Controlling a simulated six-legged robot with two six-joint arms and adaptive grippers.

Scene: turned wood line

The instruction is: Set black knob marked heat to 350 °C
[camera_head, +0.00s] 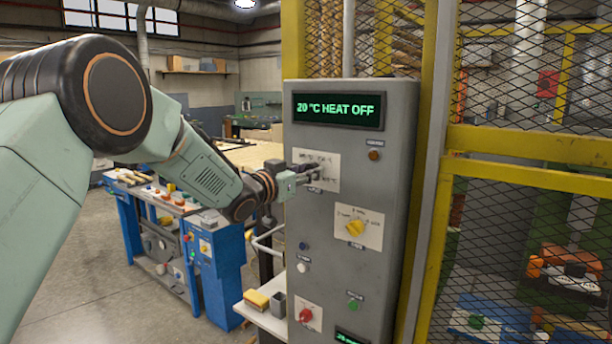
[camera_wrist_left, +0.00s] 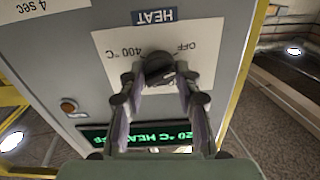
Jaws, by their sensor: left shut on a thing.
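The black heat knob (camera_wrist_left: 158,68) sits on a white plate (camera_wrist_left: 200,45) with a blue HEAT label (camera_wrist_left: 154,16) in the left wrist view, where the picture is upside down. The words OFF and 400 °C show beside the knob; other marks are hidden by my fingers. My left gripper (camera_wrist_left: 160,80) is shut on the knob, one finger on each side. In the head view, my left gripper (camera_head: 312,172) covers most of the knob against the grey cabinet (camera_head: 340,265). The green display (camera_head: 337,107) reads 20 °C HEAT OFF. My right gripper is not in view.
Below the heat plate is a yellow knob (camera_head: 355,227) on its own plate. A red knob (camera_head: 305,315) and a green button (camera_head: 353,304) sit lower. A yellow mesh fence (camera_head: 530,175) stands right of the cabinet. A blue workstation (camera_head: 205,265) stands to the left.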

